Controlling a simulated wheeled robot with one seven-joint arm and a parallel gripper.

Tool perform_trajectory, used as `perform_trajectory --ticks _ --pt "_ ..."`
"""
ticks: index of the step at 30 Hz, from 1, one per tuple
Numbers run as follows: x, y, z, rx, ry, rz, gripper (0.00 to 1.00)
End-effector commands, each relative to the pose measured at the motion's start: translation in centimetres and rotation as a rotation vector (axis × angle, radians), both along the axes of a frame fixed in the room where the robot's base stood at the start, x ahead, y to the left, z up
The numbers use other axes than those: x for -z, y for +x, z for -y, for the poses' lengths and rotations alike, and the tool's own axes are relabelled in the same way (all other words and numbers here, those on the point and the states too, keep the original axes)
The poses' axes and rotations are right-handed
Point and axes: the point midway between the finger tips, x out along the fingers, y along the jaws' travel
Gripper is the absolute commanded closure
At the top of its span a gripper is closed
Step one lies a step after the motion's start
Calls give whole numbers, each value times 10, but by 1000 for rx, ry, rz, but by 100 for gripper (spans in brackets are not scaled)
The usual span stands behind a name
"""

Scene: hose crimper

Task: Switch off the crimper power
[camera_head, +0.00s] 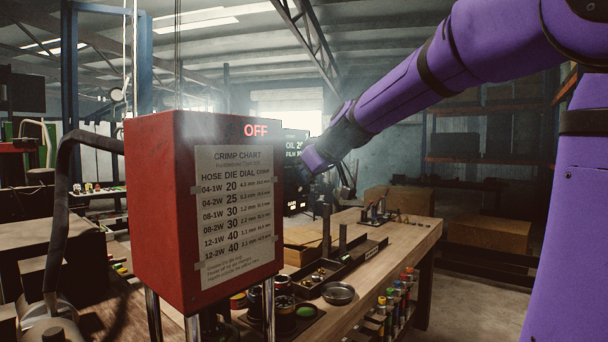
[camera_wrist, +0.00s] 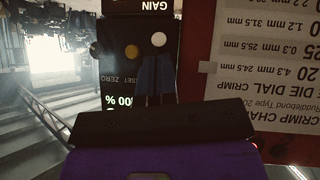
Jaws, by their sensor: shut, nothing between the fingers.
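The red crimper box (camera_head: 160,212) stands at the centre left of the head view, with a paper crimp chart (camera_head: 235,210) taped to its face. The box and chart also show at the right of the wrist view (camera_wrist: 262,135), upside down. My gripper (camera_wrist: 156,60) is shut and empty, in front of a dark control panel (camera_wrist: 125,45) with a white round part (camera_wrist: 158,40) and a yellowish one (camera_wrist: 131,52). I cannot tell whether the fingertips touch the panel. No power switch is clearly identifiable.
A wooden bench (camera_head: 390,247) runs behind and right of the box, holding small parts, a metal dish (camera_head: 338,293) and upright posts. A grey hose (camera_head: 62,200) curves at the left. Cardboard boxes (camera_head: 490,231) stand at the back right. Open floor lies right of the bench.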

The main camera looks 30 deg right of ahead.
Motion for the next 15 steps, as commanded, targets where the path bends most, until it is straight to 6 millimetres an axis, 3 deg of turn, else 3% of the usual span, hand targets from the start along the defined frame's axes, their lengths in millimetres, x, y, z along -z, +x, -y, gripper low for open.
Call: perform_trajectory --ticks 15 --pt "-16 0 0 0 0 -1 100"
